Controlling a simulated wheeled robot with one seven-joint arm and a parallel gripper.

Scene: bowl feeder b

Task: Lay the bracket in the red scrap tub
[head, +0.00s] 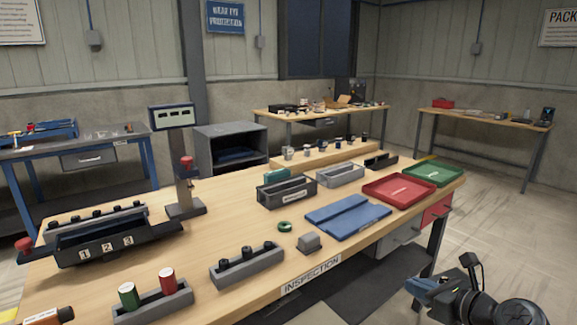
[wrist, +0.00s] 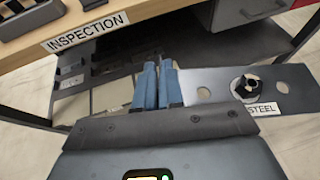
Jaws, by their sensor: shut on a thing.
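My gripper (wrist: 157,68) has blue fingers, seen close together in the wrist view. A flat grey plate with round holes, a black knob and a STEEL label, which I take to be the bracket (wrist: 215,82), lies across the fingers and reaches right. The fingers hide how it is gripped. In the head view my gripper (head: 421,287) is at the lower right, off the bench's right front side; I cannot make out the bracket there. The red scrap tub (head: 373,195) is a shallow red tray at the bench's right end, beyond the gripper. A pale label lies inside it.
A green tray (head: 459,176) stands right of the red tub, and a blue flat board (head: 340,215) to its left. Grey bins (head: 286,196) stand behind the board. The INSPECTION bench edge (wrist: 122,32) and a drawer (wrist: 240,12) lie ahead of the gripper.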

